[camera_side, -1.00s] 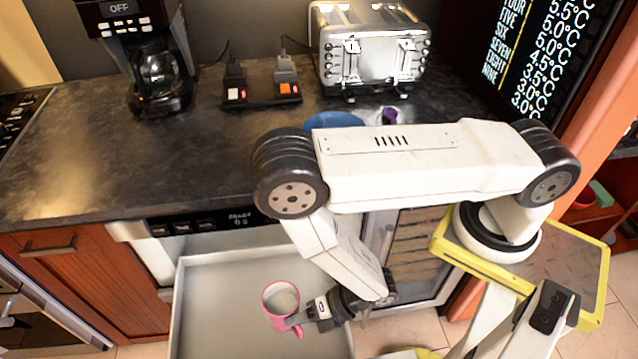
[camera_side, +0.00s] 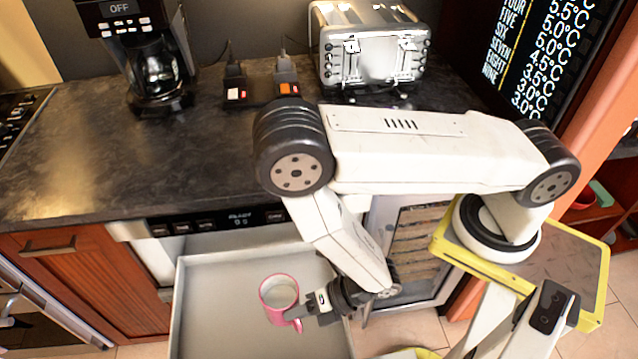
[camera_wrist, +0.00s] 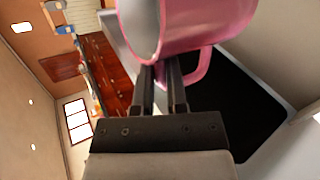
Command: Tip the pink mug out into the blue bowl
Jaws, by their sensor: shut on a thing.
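The pink mug (camera_side: 279,299) is over the open microwave drawer (camera_side: 200,290) in the side view, with its mouth facing up toward the camera. I cannot tell its exact height above the drawer floor. My gripper (camera_side: 297,316) is shut on the mug at its handle side. In the wrist view the pink mug (camera_wrist: 190,25) fills the top, and the fingers of my gripper (camera_wrist: 162,75) close at its handle. What is inside the mug is not clear. The blue bowl does not show now; my upper arm covers that part of the counter.
The dark counter (camera_side: 100,150) holds a coffee maker (camera_side: 158,70), a socket strip (camera_side: 262,92) and a silver toaster (camera_side: 370,50). The counter's left and middle are clear. The drawer's walls surround the mug. A glass-fronted cabinet (camera_side: 415,245) stands right of the drawer.

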